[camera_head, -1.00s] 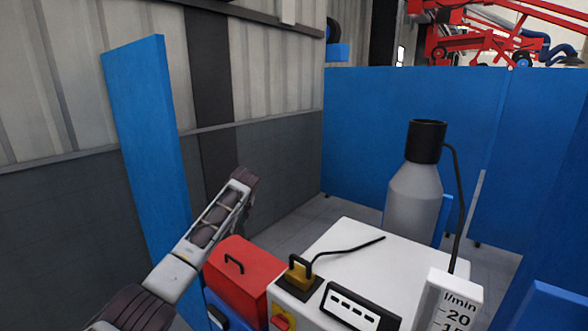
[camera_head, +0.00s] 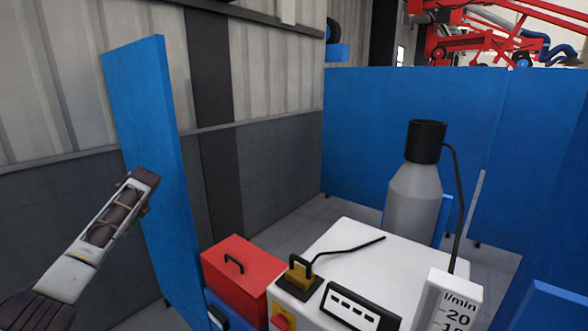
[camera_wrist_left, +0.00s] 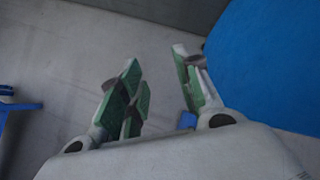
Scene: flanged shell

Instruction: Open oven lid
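A red lid (camera_head: 240,264) with a small black handle (camera_head: 233,264) sits low in the middle of the head view. It rests on a blue box (camera_head: 226,309) and looks closed. My left gripper (camera_head: 142,182) is up and to the left of the lid in the head view, apart from it, in front of a blue panel. In the left wrist view my left gripper (camera_wrist_left: 157,72) has its green-padded fingers spread, with nothing between them. The lid is not clearly seen in the wrist view. My right gripper is not in view.
A white machine (camera_head: 345,258) with a yellow plug (camera_head: 299,275) and a cable stands right of the lid. A grey bottle (camera_head: 412,203) stands behind it. A tall blue panel (camera_head: 155,130) is at left. Blue partitions (camera_head: 400,120) close off the back.

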